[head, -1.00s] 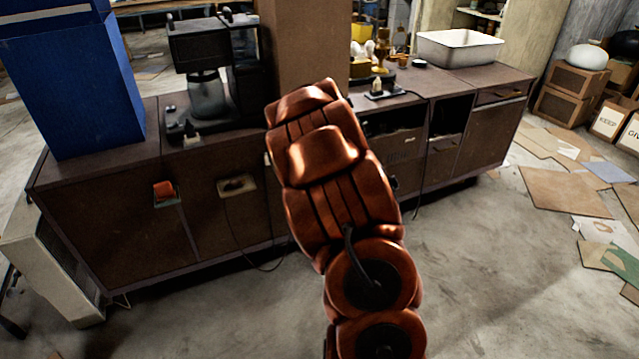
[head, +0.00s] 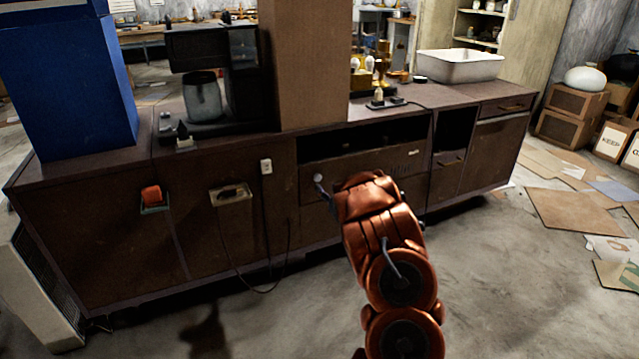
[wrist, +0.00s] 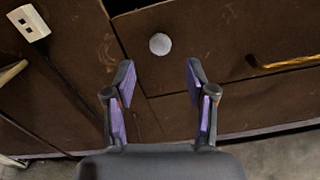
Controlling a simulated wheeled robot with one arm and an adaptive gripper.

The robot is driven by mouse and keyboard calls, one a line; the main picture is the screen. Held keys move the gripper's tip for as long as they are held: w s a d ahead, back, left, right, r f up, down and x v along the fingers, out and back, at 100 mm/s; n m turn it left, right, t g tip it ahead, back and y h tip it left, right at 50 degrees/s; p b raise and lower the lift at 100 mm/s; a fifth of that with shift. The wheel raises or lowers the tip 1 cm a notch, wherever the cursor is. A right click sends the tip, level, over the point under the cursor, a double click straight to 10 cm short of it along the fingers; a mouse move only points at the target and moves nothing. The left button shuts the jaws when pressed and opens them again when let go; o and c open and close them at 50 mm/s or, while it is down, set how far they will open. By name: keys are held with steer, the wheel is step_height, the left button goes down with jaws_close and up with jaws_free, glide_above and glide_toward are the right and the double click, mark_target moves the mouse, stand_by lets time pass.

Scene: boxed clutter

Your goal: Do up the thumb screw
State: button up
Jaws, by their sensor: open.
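The thumb screw seems to be the small round grey knob (wrist: 160,44) on the brown cabinet front in the wrist view. It also shows in the head view (head: 319,178), just left of my arm's far end. In the wrist view my gripper (wrist: 160,75) is open and empty. Its two purple-padded fingers stand apart, and the knob lies beyond the tips, about centred between them. A gap shows between the fingertips and the knob in the picture; the exact distance cannot be told.
A white wall socket (wrist: 28,23) is at the upper left, and a brass handle (wrist: 288,62) is at the right. A coffee machine (head: 205,80), blue box (head: 65,85) and white basin (head: 460,66) stand on the cabinet top. The floor in front is clear.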

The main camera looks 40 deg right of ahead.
mark_target(318, 179)
steer(key=shift+b+x, duration=0.65)
steer(key=shift+x, duration=2.75)
jaws_close()
